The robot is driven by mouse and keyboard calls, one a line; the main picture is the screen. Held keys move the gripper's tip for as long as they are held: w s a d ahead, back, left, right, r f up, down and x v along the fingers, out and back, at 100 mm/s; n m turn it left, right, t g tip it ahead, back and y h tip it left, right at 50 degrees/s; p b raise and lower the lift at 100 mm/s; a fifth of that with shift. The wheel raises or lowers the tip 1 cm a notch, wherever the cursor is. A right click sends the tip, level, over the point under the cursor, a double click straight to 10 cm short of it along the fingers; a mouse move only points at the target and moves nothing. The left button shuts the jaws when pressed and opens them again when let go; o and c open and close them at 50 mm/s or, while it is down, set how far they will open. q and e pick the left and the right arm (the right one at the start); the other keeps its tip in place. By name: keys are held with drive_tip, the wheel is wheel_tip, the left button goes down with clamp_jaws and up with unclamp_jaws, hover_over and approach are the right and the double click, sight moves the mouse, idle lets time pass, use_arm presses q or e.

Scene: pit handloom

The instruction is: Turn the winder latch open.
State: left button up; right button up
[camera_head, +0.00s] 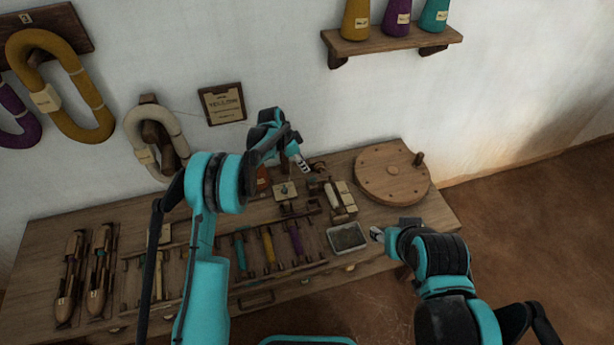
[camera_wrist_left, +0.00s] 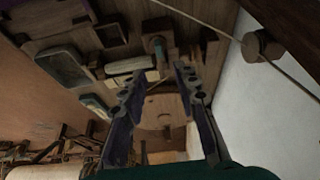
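My left gripper (camera_head: 304,167) is above the back of the wooden bench, left of the round wooden winder disc (camera_head: 388,176). In the left wrist view its two fingers (camera_wrist_left: 158,84) are apart with nothing held between them. A small wooden piece with a teal part (camera_wrist_left: 157,46) shows beyond the fingertips, apart from them. A dark brown fitting (camera_head: 318,168) is close to the left gripper in the head view. I cannot tell for sure which small part is the winder latch. My right gripper (camera_head: 376,234) is beside a grey-topped tray (camera_head: 347,237); its fingers are too small to read.
The bench (camera_head: 50,230) holds shuttles (camera_head: 98,275) at left and several coloured bobbins (camera_head: 268,248) in a rack. Pale blocks (camera_head: 340,197) stand between the left gripper and the tray. Yarn hanks (camera_head: 60,85) and a cone shelf (camera_head: 392,40) are on the wall.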

sight(313, 178)
use_arm(q)
drive_tip(key=b+x, duration=0.2)
drive_tip(key=x, duration=0.7)
drive_tip(key=shift+f, duration=0.4)
clamp_jaws()
